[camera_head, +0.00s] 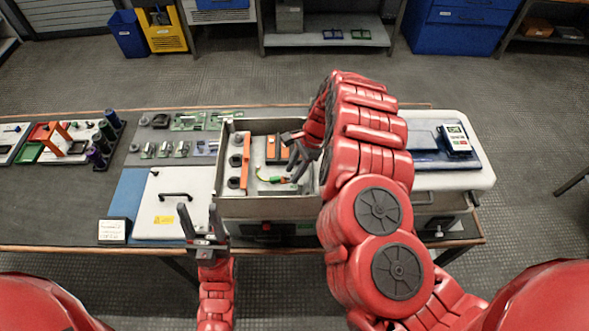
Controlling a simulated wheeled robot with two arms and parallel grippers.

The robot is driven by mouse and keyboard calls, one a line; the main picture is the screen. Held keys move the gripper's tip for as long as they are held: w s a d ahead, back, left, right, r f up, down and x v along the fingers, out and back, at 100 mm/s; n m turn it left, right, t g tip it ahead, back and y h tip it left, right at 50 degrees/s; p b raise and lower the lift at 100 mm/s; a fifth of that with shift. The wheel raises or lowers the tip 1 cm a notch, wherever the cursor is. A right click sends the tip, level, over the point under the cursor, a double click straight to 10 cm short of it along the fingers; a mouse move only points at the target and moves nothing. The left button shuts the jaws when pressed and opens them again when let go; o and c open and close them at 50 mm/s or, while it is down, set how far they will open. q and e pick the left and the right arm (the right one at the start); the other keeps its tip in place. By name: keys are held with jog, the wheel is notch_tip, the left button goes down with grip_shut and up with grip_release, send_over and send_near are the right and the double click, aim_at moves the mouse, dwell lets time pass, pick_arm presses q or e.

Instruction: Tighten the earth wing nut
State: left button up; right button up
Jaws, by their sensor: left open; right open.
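An open metal box (262,208) stands in the middle of the bench. Inside it a short green-yellow wire (271,179) lies on the floor, with a small reddish tip at its right end. I cannot make out the earth wing nut itself; it is too small or hidden by my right gripper. My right gripper (297,160) is open and reaches down into the right part of the box, close to the wire's right end. I cannot tell whether it touches anything. My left gripper (198,222) is open and empty, in front of the box's left corner over the white panel.
The white panel (160,210) with a black handle lies left of the box. An orange bar (246,160) and black round parts sit inside the box. Small boards (187,122) lie behind left. A meter (456,140) rests on a white case at right. A small sign (113,230) stands front left.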

jog(key=shift+r, duration=0.1)
jog(key=shift+w+d+r, duration=0.1)
jog(key=shift+d+r, duration=0.05)
jog(key=shift+b+v, duration=0.45)
jog(key=shift+v, duration=0.45)
jog(key=b+v, duration=0.1)
jog(key=v, duration=1.4)
